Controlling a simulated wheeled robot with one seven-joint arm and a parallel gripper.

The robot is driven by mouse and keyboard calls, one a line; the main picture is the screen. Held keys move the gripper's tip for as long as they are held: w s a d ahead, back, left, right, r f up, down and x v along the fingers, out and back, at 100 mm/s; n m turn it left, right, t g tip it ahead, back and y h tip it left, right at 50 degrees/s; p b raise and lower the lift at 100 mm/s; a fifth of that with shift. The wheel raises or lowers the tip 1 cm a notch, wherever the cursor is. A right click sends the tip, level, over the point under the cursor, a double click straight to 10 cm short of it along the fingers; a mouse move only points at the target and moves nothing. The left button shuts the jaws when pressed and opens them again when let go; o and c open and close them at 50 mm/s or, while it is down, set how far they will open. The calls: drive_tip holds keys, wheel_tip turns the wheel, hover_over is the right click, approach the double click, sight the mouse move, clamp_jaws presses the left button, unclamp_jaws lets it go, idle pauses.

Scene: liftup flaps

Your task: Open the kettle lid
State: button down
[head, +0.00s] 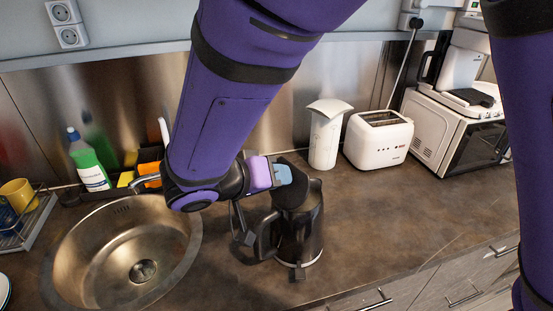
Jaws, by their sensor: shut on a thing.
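The dark, shiny kettle (313,222) stands upright on the counter, right of the sink. Its handle (265,238) faces left, toward the sink. My gripper (271,255) reaches down over the kettle's handle side, with one dark finger left of the handle and another low in front of the body. It is shut on the kettle, but which part lies between the fingers is hard to tell. The gripper's dark body hides most of the kettle's top, so the lid's state cannot be seen.
A round metal sink (70,247) lies left. A green-and-white bottle (90,165) and sponges stand behind it. A white container (324,138), a white toaster (378,138) and a microwave (455,130) stand at the back right. The counter (400,215) right of the kettle is clear.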

drive_tip(key=shift+s+f, duration=0.1)
drive_tip(key=shift+f, duration=0.05)
idle(0.5)
drive_tip(key=c, duration=1)
unclamp_jaws()
drive_tip(key=shift+o, duration=0.2)
drive_tip(key=shift+a, duration=0.1)
drive_tip(key=v, duration=1)
drive_tip(key=shift+a+r, duration=0.2)
drive_tip(key=shift+r, duration=0.05)
drive_tip(key=shift+d, duration=0.1)
